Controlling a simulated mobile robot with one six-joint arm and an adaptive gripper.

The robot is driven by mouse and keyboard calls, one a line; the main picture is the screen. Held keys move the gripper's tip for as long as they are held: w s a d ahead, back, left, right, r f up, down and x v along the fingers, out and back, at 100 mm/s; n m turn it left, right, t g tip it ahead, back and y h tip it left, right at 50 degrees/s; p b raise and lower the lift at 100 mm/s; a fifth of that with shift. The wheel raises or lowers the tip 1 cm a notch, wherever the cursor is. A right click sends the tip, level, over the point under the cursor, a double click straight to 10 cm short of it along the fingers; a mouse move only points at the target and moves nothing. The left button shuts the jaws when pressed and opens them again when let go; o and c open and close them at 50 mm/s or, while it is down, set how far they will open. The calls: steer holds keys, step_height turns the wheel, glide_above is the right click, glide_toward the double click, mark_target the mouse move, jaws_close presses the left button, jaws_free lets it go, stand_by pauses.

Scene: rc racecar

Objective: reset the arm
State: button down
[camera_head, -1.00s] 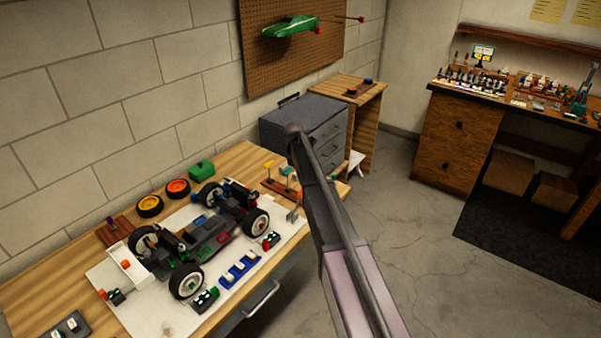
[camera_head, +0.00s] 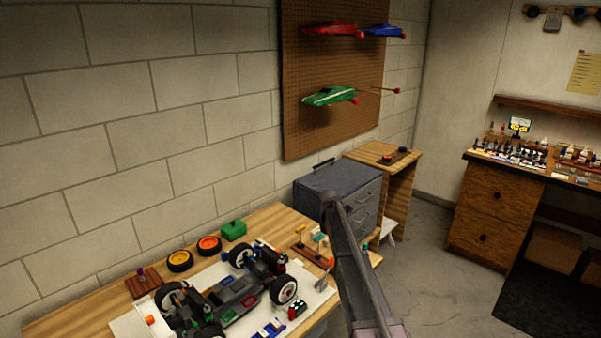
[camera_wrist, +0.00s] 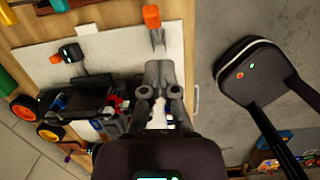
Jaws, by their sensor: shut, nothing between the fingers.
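My arm (camera_head: 356,275) shows in the head view, reaching up from the bottom edge in front of the workbench's right end. My gripper (camera_wrist: 158,68) shows in the wrist view with its fingers together and nothing held. It is over the white mat (camera_wrist: 105,45), and an orange-ended tool (camera_wrist: 152,16) appears just beyond the fingertips. I cannot tell the height above the mat. The RC car chassis (camera_head: 235,295) with its black tyres sits on the mat, partly cut off at the bottom of the head view.
The wooden workbench (camera_head: 75,315) carries orange and yellow wheels and a green box (camera_head: 233,230). A grey drawer cabinet (camera_head: 325,183) stands behind my arm. Car bodies hang on the pegboard (camera_head: 335,70). A wooden desk (camera_head: 485,210) is at right, with open floor before it.

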steer(key=s+m+g+y, duration=0.1)
steer(key=s+m, duration=2.4)
steer(key=s, duration=1.2)
steer(key=shift+s+d+m, duration=0.15)
steer(key=shift+s+m, duration=0.1)
steer(key=shift+m, duration=0.05)
